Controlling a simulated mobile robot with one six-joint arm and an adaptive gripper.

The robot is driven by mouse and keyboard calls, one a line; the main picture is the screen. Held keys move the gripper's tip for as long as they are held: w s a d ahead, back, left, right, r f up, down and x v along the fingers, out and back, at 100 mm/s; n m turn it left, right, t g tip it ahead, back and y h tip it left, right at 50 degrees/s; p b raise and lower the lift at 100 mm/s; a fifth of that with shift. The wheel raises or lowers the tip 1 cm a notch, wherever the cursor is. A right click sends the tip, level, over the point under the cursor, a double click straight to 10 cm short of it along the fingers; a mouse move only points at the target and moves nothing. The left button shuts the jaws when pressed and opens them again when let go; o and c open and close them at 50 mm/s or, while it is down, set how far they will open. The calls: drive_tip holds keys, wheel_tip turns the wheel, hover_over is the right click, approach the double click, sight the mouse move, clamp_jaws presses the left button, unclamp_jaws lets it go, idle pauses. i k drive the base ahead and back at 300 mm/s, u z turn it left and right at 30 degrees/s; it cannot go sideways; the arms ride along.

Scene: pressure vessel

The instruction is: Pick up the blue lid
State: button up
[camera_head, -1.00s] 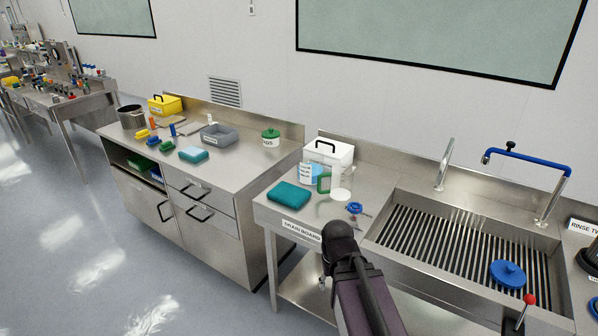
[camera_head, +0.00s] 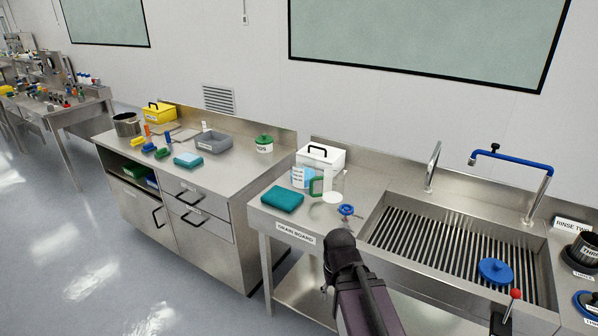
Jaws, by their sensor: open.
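A round blue lid (camera_head: 496,271) with a raised knob on top lies on the slatted rack in the sink, towards its right side. It appears to lie flat with the knob up. Part of my arm (camera_head: 352,272), dark with a rounded black end, reaches up from the bottom of the picture. It is in front of the drain board's edge, left of the lid and well apart from it. My gripper's fingers do not show. Another blue round piece (camera_head: 588,304) is cut off at the right edge.
The sink (camera_head: 393,206) has a tall tap and a blue-topped pipe (camera_head: 512,160) behind the lid. A red-knobbed lever (camera_head: 515,294) stands close in front of it. The drain board holds a teal cloth (camera_head: 282,199), a white box (camera_head: 321,165) and a small blue item (camera_head: 346,210).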

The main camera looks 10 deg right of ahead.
sight(496, 272)
drive_tip(key=z, duration=0.1)
drive_tip(key=i, duration=0.95)
drive_tip(key=u, duration=0.05)
